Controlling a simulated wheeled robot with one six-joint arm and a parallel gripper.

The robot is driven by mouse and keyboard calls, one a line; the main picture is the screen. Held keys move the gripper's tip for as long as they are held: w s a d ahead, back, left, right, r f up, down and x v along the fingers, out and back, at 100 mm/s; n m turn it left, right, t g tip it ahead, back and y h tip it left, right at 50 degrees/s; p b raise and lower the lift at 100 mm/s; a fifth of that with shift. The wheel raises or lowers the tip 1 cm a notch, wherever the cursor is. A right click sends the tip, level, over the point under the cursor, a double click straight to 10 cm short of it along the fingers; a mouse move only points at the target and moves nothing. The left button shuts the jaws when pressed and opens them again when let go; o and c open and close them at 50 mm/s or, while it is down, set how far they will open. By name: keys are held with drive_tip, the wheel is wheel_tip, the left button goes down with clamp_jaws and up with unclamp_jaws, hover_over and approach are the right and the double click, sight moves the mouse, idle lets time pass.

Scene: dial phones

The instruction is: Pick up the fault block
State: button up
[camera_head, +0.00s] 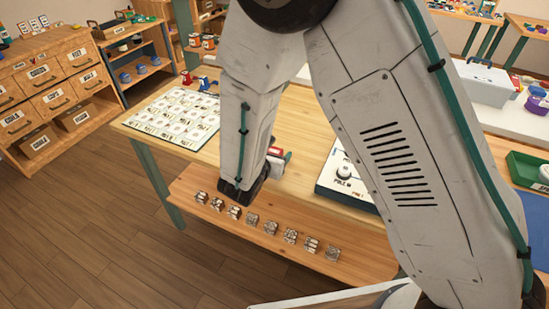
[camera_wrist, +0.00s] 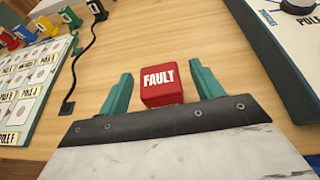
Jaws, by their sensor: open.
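The fault block (camera_wrist: 161,84) is a red cube with white "FAULT" lettering on its top. In the wrist view it sits on the wooden table between the two teal fingers of my gripper (camera_wrist: 160,92). The fingers are open, with a gap showing beside the block on each side. In the head view my arm covers most of this spot; only a small red patch (camera_head: 277,152) shows beside the end of my arm.
A board with labelled cells (camera_head: 178,117) lies left on the table (camera_head: 290,110). A white panel with a black dial (camera_head: 344,173) stands right. Several small printed blocks (camera_head: 252,219) line the lower front shelf. A black cable (camera_wrist: 87,55) runs left of the block.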

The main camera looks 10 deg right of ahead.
drive_tip(key=shift+x, duration=1.1)
drive_tip(key=c, duration=1.1)
